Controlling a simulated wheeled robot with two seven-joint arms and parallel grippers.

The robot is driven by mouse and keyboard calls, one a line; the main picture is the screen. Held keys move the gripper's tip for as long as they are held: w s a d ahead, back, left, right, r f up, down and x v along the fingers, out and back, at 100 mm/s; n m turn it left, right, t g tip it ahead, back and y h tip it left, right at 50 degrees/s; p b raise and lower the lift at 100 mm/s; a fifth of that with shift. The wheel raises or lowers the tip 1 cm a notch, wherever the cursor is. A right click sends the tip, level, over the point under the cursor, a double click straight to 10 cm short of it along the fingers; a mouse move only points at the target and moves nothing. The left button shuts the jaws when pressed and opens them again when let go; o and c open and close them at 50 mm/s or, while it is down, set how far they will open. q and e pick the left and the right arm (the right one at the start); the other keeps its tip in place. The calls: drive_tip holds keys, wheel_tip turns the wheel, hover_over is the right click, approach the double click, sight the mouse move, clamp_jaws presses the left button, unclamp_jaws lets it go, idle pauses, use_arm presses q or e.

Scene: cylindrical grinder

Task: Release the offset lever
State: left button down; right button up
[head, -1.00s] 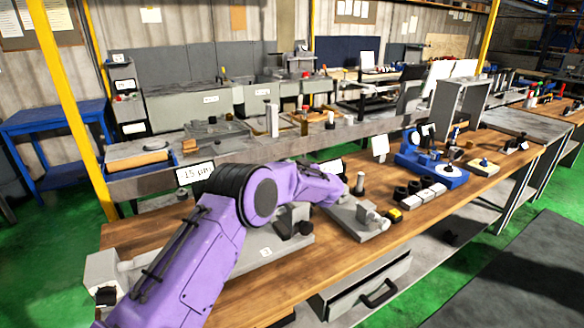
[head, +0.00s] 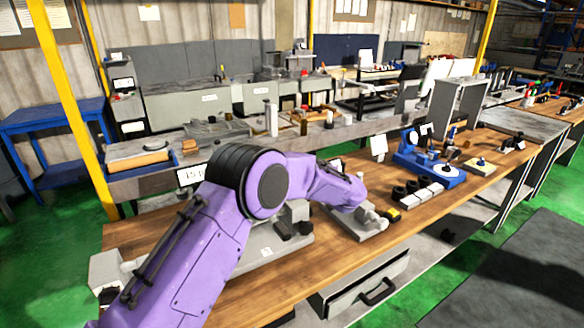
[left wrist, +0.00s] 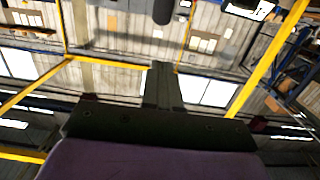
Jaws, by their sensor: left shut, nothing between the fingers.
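My left arm, purple, reaches over the wooden bench in the head view, in front of a grey machine with a flat base (head: 262,246). Its wrist end is over a smaller grey fixture (head: 366,224) to the right. In the left wrist view the left gripper (left wrist: 164,86) shows as one dark narrow block, shut and empty. A dark round-ended rod (left wrist: 163,10) hangs at the top of that view, apart from the fingers. I cannot pick out the offset lever. My right gripper is not in view.
Small dark and pale blocks (head: 420,192) and a blue instrument (head: 430,168) stand to the right on the bench (head: 345,262). An open grey drawer (head: 365,284) sticks out below the front edge. A grey shelf with equipment runs behind.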

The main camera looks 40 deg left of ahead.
use_arm(q)
drive_tip(key=shift+s+d+r+b, duration=0.25)
drive_tip(key=shift+d+r, duration=0.1)
drive_tip(key=shift+d, duration=0.4)
drive_tip(key=shift+s+d+r+b, duration=0.1)
drive_tip(key=shift+s+d+r, duration=0.2)
drive_tip(key=shift+d, duration=0.45)
drive_tip(key=shift+s+d+r+b, duration=0.25)
drive_tip(key=shift+d+r, duration=0.1)
drive_tip(key=shift+d, duration=0.4)
drive_tip(key=shift+a, duration=0.1)
